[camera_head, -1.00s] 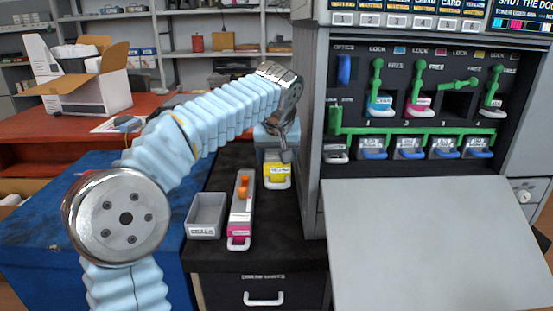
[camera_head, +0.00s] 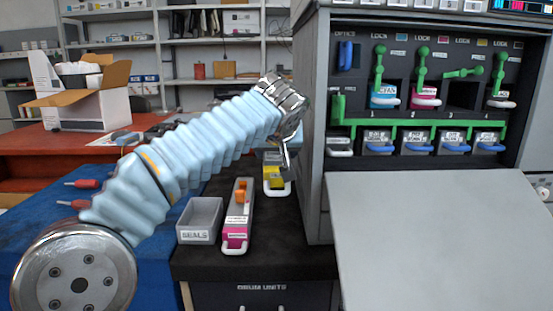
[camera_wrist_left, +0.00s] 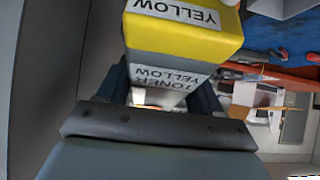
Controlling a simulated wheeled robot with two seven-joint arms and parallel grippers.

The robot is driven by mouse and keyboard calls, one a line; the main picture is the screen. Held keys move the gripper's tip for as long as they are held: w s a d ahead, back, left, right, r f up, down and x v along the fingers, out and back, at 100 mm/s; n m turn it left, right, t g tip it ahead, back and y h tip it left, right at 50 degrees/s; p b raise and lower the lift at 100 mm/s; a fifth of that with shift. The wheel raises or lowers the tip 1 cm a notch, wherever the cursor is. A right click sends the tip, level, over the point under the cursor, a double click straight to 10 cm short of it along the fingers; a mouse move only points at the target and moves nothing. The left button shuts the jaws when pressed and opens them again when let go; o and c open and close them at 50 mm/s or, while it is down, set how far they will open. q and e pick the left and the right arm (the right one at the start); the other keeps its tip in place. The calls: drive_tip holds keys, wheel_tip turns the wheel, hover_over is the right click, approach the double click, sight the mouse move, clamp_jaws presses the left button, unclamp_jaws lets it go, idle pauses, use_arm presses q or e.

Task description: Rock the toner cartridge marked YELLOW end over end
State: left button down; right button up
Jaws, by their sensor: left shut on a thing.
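The yellow toner cartridge (camera_head: 275,178) shows in the head view beyond the pink one, right by the machine's left side, with its white handle towards me. In the left wrist view its yellow end (camera_wrist_left: 180,38) fills the top middle, with "YELLOW" and "TONER YELLOW" labels upside down. My left gripper (camera_head: 286,163) is shut on it; the dark fingers (camera_wrist_left: 160,90) stand on either side of its grey body. The gripper partly hides the cartridge in the head view, and I cannot tell how far it is off the counter. My right gripper is not in view.
A grey SEALS tray (camera_head: 200,220) and a pink-ended cartridge (camera_head: 238,220) with an orange part sit on the dark counter. The machine (camera_head: 314,120) stands close on the right; its third upper slot (camera_head: 461,95) is empty. Red-handled tools (camera_head: 82,184) lie on the blue mat.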

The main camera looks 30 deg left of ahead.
use_arm(q)
drive_tip(key=r+g+p, duration=0.1)
drive_tip(key=p, duration=0.4)
drive_tip(key=shift+r+h, duration=0.2)
drive_tip(key=shift+h, duration=0.2)
drive_tip(key=g+h+p, duration=0.1)
drive_tip(key=p, duration=0.2)
drive_tip(key=g+p, duration=0.1)
drive_tip(key=p, duration=0.2)
drive_tip(key=shift+w+f+g+h, duration=0.1)
drive_tip(key=shift+f+g+h, duration=0.2)
drive_tip(key=shift+g+h, duration=0.1)
drive_tip(key=shift+f+g+h, duration=0.35)
drive_tip(key=shift+g+h, duration=0.05)
drive_tip(key=shift+g, duration=0.2)
drive_tip(key=shift+f+g, duration=0.1)
drive_tip(key=shift+g, duration=0.3)
drive_tip(key=shift+g+h, duration=0.8)
drive_tip(key=shift+g, duration=0.2)
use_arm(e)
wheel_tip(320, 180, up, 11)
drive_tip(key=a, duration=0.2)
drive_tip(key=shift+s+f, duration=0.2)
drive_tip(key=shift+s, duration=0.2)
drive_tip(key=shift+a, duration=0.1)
